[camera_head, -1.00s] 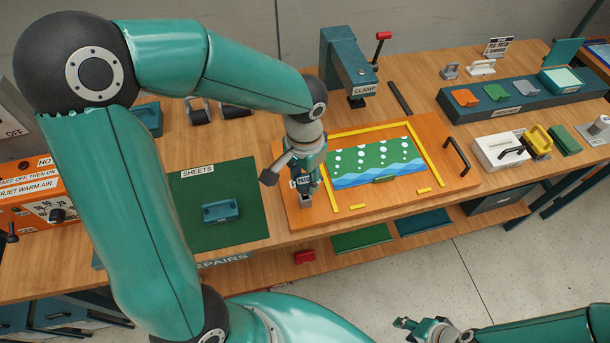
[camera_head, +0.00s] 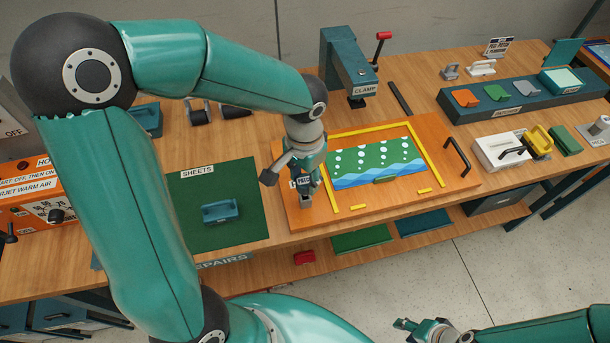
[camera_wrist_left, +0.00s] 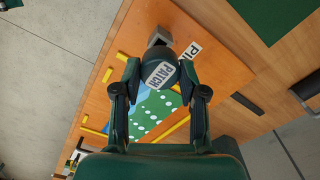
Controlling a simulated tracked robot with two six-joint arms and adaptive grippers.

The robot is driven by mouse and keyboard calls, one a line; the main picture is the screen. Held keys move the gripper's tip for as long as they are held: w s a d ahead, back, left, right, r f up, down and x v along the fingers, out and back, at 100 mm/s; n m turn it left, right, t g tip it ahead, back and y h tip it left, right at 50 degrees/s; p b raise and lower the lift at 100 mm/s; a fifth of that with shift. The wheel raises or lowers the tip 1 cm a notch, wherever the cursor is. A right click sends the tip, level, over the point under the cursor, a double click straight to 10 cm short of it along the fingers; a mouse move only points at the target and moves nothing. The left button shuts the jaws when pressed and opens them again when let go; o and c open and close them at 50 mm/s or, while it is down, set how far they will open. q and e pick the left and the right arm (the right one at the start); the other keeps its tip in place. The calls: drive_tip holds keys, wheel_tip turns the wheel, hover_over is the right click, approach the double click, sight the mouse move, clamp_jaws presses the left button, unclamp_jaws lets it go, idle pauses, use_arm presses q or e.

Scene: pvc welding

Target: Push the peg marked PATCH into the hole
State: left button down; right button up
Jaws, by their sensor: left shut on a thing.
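The peg marked PATCH (camera_wrist_left: 161,75) is dark with a white label. My left gripper (camera_head: 304,186) is shut on it, with one finger on each side in the left wrist view. A small grey square block (camera_wrist_left: 158,37) sits on the orange-brown board just beyond the peg's end. The hole itself is hidden, and I cannot tell whether the peg's end is in it. In the head view the peg and gripper are over the board's left part. My right gripper (camera_head: 403,324) is low at the bottom, away from the bench; its jaw opening is unclear.
The board (camera_head: 440,187) carries yellow strips around a green and blue sheet (camera_head: 372,165). A clamp (camera_head: 350,70) stands behind it. A green mat (camera_head: 215,230) with a blue block lies to the left. A white holder (camera_head: 495,150) stands to the right.

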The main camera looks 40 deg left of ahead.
sight(305, 181)
use_arm(q)
drive_tip(key=shift+f+b, duration=1.85)
drive_tip(key=shift+f, duration=0.2)
drive_tip(key=c, duration=0.6)
unclamp_jaws()
drive_tip(key=shift+o, duration=0.2)
drive_tip(key=shift+r, duration=0.15)
wheel_tip(305, 181, up, 12)
drive_tip(key=shift+f, duration=0.15)
